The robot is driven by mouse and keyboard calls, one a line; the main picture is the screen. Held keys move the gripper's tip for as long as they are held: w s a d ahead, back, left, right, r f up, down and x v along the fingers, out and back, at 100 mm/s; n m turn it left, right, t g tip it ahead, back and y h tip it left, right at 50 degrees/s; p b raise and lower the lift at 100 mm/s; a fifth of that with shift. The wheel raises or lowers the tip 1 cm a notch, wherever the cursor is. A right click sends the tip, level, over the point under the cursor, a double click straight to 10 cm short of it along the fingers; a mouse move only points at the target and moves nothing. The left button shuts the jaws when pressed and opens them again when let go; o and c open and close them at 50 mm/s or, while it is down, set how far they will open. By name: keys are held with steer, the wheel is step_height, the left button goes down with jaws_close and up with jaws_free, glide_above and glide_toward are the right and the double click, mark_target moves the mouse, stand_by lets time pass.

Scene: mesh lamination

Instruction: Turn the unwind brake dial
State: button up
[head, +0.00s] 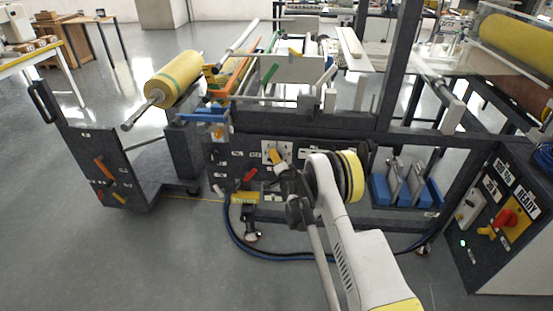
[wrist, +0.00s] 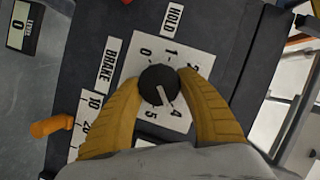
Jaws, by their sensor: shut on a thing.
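The brake dial (wrist: 158,85) is a round black knob with a white pointer line, in the middle of the wrist view. It sits on a white scale plate (wrist: 135,68) with numbers; the pointer faces the lower right, toward the 4. Labels BRAKE (wrist: 109,65) and HOLD (wrist: 173,19) are beside it. My gripper (wrist: 160,82) has its yellow fingers shut on the dial, one each side. In the head view my gripper (head: 276,155) is at the white plate (head: 268,148) on the dark front panel; the dial is hidden there.
A red handle (head: 250,174) is left of my gripper on the panel. An orange handle (wrist: 52,126) shows in the wrist view. A yellow roll (head: 175,77) hangs on the cart at left. Blue holders (head: 380,189) and a READY control box (head: 505,205) stand at right. Floor is clear at lower left.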

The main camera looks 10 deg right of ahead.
steer(key=shift+m+t+y, duration=0.3)
steer(key=shift+m+t, duration=0.1)
steer(key=shift+m, duration=0.7)
steer(key=o, duration=1.2)
steer(key=shift+c, duration=0.2)
steer(key=s, duration=0.7)
steer(key=shift+s+d+r, duration=0.2)
steer(key=shift+d+r, duration=0.05)
steer(key=shift+r, duration=0.1)
